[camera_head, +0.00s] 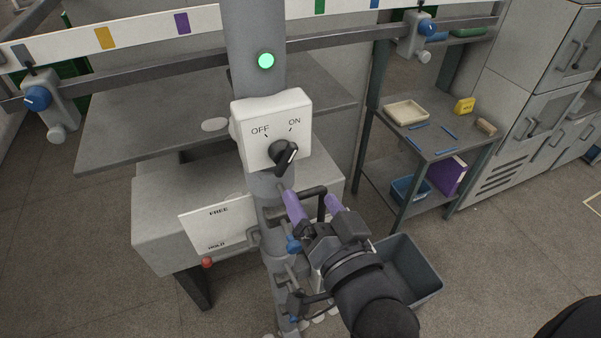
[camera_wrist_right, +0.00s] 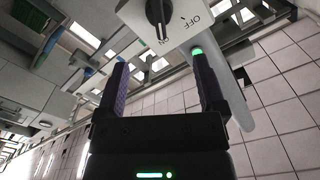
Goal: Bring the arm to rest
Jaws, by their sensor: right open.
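My right gripper (camera_head: 312,203) is open, its two purple fingers apart, in front of the grey post below the switch box. In the right wrist view its fingers (camera_wrist_right: 158,88) stand apart with nothing between them. A black bent bar (camera_head: 312,191) shows close to the fingers in the head view; I cannot tell whether they touch it. A white plate marked FREE and HOLD (camera_head: 218,226) is left of the post. The white switch box (camera_head: 270,115) has a black knob (camera_head: 283,153) turned toward ON; it also shows in the right wrist view (camera_wrist_right: 187,22). My left gripper is not in view.
A green lamp (camera_head: 266,61) glows on the post. A grey bin (camera_head: 412,270) stands on the floor beside my right arm. A shelf (camera_head: 425,145) with a tray and small items is at the right. Blue-knobbed clamps (camera_head: 38,97) hang on the rail. Floor is open at lower left.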

